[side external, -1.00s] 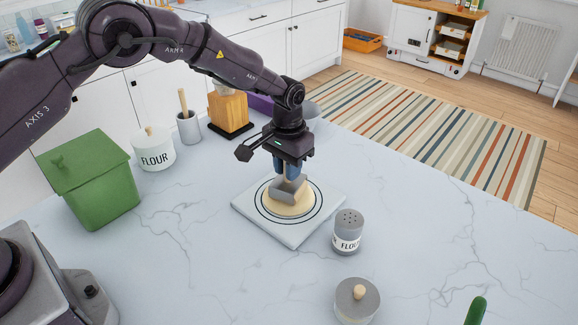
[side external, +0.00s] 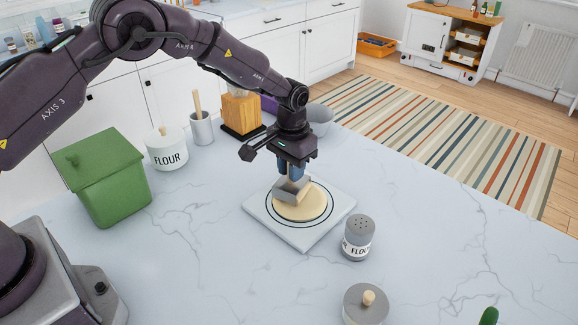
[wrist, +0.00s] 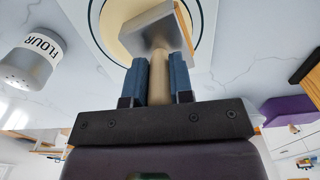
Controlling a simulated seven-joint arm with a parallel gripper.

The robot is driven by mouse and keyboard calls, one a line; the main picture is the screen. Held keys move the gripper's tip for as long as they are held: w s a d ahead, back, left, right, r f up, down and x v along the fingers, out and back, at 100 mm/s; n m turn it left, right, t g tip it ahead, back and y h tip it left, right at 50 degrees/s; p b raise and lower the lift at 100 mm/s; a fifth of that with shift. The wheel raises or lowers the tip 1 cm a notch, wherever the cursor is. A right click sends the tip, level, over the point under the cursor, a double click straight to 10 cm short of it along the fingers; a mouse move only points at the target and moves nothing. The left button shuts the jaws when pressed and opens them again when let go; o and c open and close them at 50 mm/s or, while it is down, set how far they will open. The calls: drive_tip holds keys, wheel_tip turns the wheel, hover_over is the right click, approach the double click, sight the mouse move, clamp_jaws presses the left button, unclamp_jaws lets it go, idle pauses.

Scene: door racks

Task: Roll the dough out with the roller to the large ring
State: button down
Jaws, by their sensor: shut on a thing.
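The dough (side external: 304,208) is a flat, pale round disc on the white square board (side external: 258,212). The large dark ring (side external: 301,227) printed on the board shows around it, with a narrow pale gap at the front. The roller (side external: 288,191) has a grey block-like head, over the back-left part of the dough. My gripper (side external: 291,170) is above the board, its blue fingers shut on the roller's wooden handle (wrist: 158,80). In the wrist view the roller's head (wrist: 160,28) hides part of the dough (wrist: 112,38). Contact under the head is hidden.
A flour shaker (side external: 358,238) stands close to the board's right corner. A lidded pot (side external: 366,303) is at the front. A green bin (side external: 105,180), a flour jar (side external: 167,150), a utensil cup (side external: 201,128) and a wooden block (side external: 240,112) stand behind and left. The counter's right side is mostly clear.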

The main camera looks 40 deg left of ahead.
drive_tip(key=shift+w+d, duration=0.1)
drive_tip(key=shift+d, duration=0.2)
drive_tip(key=shift+d, duration=0.15)
drive_tip(key=shift+w+d+f, duration=0.15)
drive_tip(key=shift+w+d, duration=0.05)
drive_tip(key=shift+d, duration=0.35)
drive_tip(key=shift+r, duration=3.1)
